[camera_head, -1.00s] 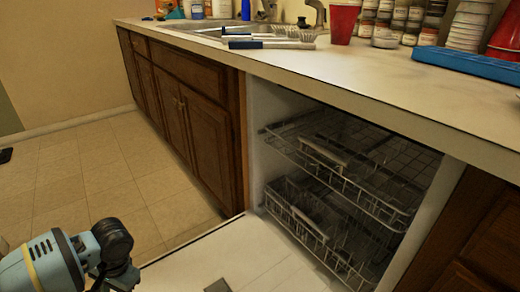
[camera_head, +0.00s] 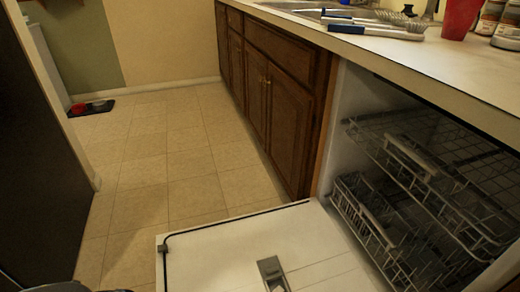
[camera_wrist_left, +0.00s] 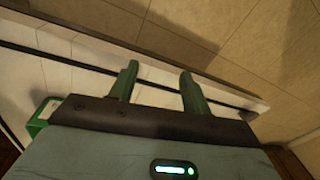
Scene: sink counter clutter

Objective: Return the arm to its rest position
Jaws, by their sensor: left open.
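My left gripper (camera_wrist_left: 158,72) shows in the left wrist view with its two green fingers apart and nothing between them. Past the fingers lie a pale panel with a dark edge strip and the tiled floor. In the head view only a dark sliver, probably of my arm, shows at the bottom left edge; the gripper itself is out of that picture. My right gripper is in neither view.
The dishwasher door (camera_head: 205,262) is folded down, with the racks (camera_head: 430,160) inside the opening. The counter (camera_head: 440,62) holds brushes and a red cup (camera_head: 460,18). A dark panel (camera_head: 35,150) stands at left. The tiled floor (camera_head: 165,165) between is clear.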

